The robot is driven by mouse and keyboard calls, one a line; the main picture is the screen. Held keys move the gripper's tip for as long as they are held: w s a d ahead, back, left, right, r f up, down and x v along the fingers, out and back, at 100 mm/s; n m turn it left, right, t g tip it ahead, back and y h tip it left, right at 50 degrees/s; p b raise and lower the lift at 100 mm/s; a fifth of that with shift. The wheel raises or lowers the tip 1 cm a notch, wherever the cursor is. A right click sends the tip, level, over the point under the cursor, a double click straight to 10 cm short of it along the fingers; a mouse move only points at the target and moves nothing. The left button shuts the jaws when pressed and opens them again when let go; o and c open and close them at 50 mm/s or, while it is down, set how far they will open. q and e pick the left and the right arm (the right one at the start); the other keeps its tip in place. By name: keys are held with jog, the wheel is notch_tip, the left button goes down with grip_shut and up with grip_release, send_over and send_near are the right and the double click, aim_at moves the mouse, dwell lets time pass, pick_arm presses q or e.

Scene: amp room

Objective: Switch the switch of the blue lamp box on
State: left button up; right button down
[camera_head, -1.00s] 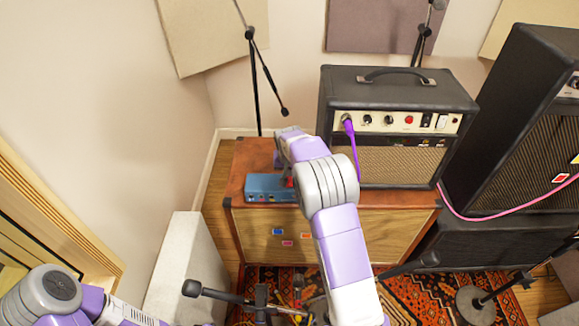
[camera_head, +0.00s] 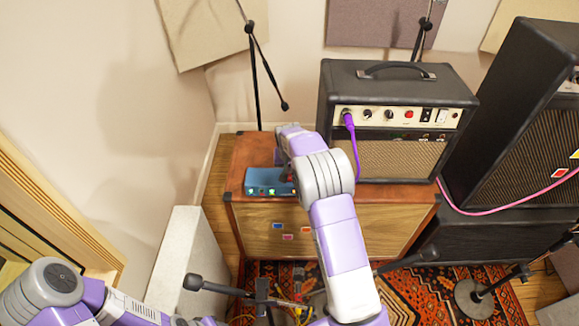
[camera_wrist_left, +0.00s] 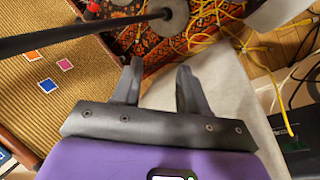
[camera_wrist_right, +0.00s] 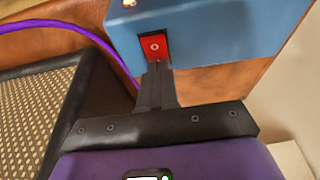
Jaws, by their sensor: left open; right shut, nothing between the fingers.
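The blue lamp box (camera_head: 262,181) sits on top of the wooden cabinet, at its left part. Its red switch (camera_wrist_right: 154,47) shows in the right wrist view, on the face of the box (camera_wrist_right: 215,30). My right gripper (camera_wrist_right: 157,72) is shut and empty, with its fingertips at the lower edge of the switch; I cannot tell whether they touch it. In the head view my own right arm hides the right gripper and part of the box. My left gripper (camera_wrist_left: 160,70) is open and empty, in front of the cabinet.
The wooden cabinet (camera_head: 330,221) also carries a black amplifier (camera_head: 400,90) with a purple cable (camera_head: 355,150) plugged in. A microphone stand (camera_wrist_left: 85,33) crosses close to the left gripper. A pale block (camera_head: 178,260) stands left of the cabinet; cables litter the rug.

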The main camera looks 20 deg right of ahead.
aim_at(289, 178)
jog(key=shift+s+f, duration=0.1)
jog(key=shift+s+a, duration=0.4)
jog(key=shift+s, duration=0.3)
jog(key=shift+r+p, duration=0.4)
jog(key=shift+r, duration=0.2)
jog(key=p+v, duration=0.3)
jog(key=shift+w+d+r, duration=0.1)
jog(key=shift+w+r, duration=0.1)
jog(key=shift+r, duration=0.2)
jog(key=p+v, duration=0.2)
jog(key=v, duration=0.7)
jog(key=shift+s, duration=0.35)
